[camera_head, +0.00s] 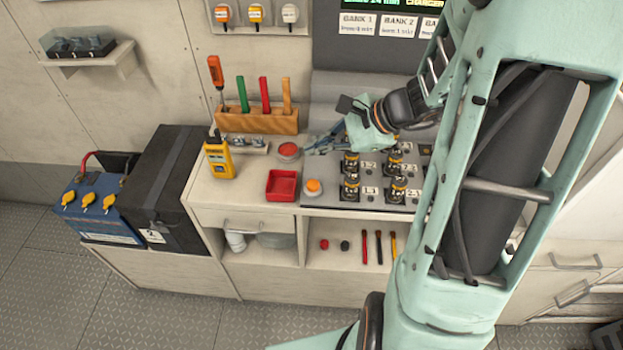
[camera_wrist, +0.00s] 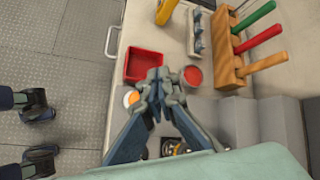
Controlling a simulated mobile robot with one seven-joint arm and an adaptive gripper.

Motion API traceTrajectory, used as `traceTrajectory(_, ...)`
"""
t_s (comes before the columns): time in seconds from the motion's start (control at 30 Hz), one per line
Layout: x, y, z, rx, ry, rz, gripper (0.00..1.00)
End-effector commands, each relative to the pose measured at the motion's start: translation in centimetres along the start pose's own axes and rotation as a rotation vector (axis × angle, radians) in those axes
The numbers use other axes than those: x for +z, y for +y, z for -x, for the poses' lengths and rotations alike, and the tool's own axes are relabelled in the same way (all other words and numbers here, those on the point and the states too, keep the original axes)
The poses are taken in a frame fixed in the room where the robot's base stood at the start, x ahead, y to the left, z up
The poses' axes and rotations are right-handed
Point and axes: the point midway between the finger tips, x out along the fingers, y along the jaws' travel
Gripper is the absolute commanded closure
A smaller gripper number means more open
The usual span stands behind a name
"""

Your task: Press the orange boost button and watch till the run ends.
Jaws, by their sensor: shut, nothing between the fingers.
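The orange boost button (camera_head: 313,187) is a round orange cap in a pale ring, on the front left corner of the dark panel (camera_head: 333,203). In the wrist view the button (camera_wrist: 129,98) shows just left of my fingers, partly covered by them. My gripper (camera_head: 308,150) is shut and empty, its tips above the bench, behind the button in the head view; in the wrist view the gripper (camera_wrist: 160,80) points toward the red tray. I cannot tell its height above the panel. A display (camera_head: 390,5) at the top shows green and yellow text, cut off by the frame edge.
A red tray (camera_head: 282,186), a red round piece (camera_head: 288,150) and a yellow meter (camera_head: 219,160) stand left of the panel. A wooden rack (camera_head: 257,121) holds tools behind. Several terminal posts (camera_head: 350,187) rise from the panel. Batteries (camera_head: 100,208) stand at left.

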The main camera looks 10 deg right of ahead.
Motion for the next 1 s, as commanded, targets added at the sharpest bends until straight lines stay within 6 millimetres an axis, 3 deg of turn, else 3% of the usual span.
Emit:
traceTrajectory(0.47,-0.7,0.7,-0.9,0.001,0.001,0.001,1.0)
traceTrajectory(1.0,-4.2,4.2,-5.7,0.001,0.002,0.003,1.0)
